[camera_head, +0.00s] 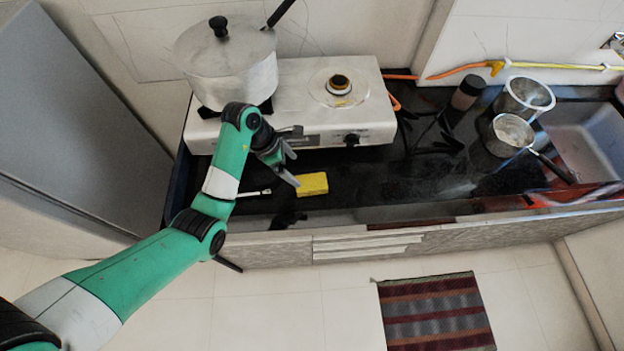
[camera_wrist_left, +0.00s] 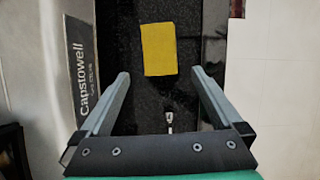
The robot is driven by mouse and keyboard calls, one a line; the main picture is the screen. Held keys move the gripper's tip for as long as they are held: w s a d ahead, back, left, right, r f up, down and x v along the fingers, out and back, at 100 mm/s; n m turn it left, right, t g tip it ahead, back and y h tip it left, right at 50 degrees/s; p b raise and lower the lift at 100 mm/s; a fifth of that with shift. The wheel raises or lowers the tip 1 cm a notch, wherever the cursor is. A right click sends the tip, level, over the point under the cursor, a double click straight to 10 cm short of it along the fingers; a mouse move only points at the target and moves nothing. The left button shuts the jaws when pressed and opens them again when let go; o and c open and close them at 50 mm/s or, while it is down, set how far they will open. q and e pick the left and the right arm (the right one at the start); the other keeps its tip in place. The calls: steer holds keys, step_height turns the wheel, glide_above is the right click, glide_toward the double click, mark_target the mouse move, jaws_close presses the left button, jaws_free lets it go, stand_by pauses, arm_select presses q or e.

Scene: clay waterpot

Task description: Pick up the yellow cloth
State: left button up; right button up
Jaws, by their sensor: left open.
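The yellow cloth (camera_head: 312,184) is a flat folded rectangle on the dark counter, in front of the gas stove. In the left wrist view the cloth (camera_wrist_left: 159,49) lies beyond the fingertips, roughly centred between them. My left gripper (camera_head: 290,168) is open and empty, just to the left of and above the cloth in the head view. Its two grey fingers (camera_wrist_left: 158,75) are spread wide in the wrist view and do not touch the cloth. My right gripper is not in either view.
A white stove (camera_head: 300,132) with a lidded pot (camera_head: 228,65) stands behind the cloth. A small white-tipped utensil (camera_wrist_left: 169,121) lies near it. Metal pots (camera_head: 508,136), a dark cylinder (camera_head: 466,95) and a sink (camera_head: 592,145) are to the right. The counter right of the cloth is clear.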

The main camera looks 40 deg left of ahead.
arm_select(q)
steer(key=b, duration=0.3)
glide_above(311, 183)
steer(key=s+a, duration=0.2)
step_height(311, 183, down, 6)
steer(key=shift+s+d+r, duration=0.1)
steer(key=shift+d, duration=0.05)
steer(key=b+x, duration=0.1)
steer(key=x, duration=0.2)
steer(key=b+x, duration=0.1)
steer(key=x, duration=0.1)
steer(key=shift+w+d+b, duration=0.25)
steer(key=shift+w+b, duration=0.05)
steer(key=shift+b, duration=0.05)
steer(key=shift+r, duration=0.1)
steer(key=shift+p, duration=0.3)
